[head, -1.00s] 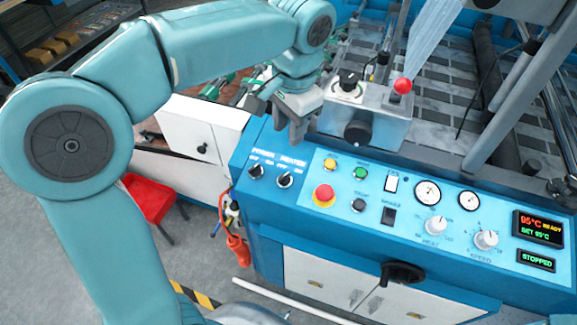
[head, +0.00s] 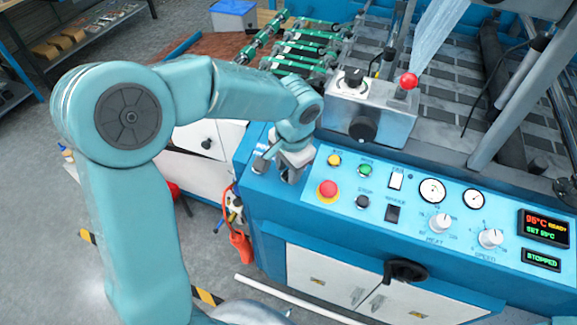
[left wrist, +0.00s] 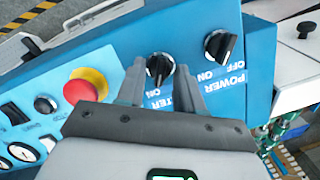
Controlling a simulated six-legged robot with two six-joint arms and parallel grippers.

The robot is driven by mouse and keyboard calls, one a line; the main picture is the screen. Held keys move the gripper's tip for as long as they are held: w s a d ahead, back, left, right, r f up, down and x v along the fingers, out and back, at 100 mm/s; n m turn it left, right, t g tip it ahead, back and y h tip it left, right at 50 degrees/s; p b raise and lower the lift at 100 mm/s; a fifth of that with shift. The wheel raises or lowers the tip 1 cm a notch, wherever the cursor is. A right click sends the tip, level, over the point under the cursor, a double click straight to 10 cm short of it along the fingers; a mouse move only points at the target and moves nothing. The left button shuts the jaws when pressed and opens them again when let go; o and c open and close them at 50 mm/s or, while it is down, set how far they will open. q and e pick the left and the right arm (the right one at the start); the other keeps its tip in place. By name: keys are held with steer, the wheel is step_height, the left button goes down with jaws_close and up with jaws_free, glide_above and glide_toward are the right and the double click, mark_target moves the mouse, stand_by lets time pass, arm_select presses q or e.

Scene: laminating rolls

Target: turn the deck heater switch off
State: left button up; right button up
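The heater switch (left wrist: 160,66) is a black rotary knob with a pale pointer line on the blue control panel (left wrist: 110,48). In the left wrist view its lettering is upside down and partly hidden by a finger; "ON" shows near the knob. My left gripper (left wrist: 161,82) is open, with one finger on each side of the knob and visible gaps between. I cannot tell how far down the fingers reach. In the head view my left gripper (head: 277,170) is over the panel's left end and hides the knob. My right gripper is not in view.
The black power switch (left wrist: 220,45) is close beside the heater switch. A red emergency stop button (head: 327,189) sits on the panel to the right of the gripper. A grey metal box (head: 370,112) with a knob stands behind the panel. The displays read 95°C and STOPPED.

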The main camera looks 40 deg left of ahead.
arm_select(q)
steer(key=shift+s, duration=0.15)
jaws_close()
steer(key=shift+f+n+b, duration=0.15)
steer(key=shift+n+b, duration=0.55)
steer(key=shift+n, duration=0.4)
steer(key=n+h+b, duration=0.1)
steer(key=n, duration=0.2)
steer(key=shift+a+n, duration=0.1)
steer(key=shift+n, duration=0.2)
steer(key=n+h+b, duration=0.1)
steer(key=n+b, duration=0.1)
steer(key=n, duration=0.3)
steer(key=shift+s+n, duration=0.1)
steer(key=shift+n, duration=0.5)
jaws_free()
steer(key=shift+w+a, duration=0.15)
steer(key=shift+w, duration=0.05)
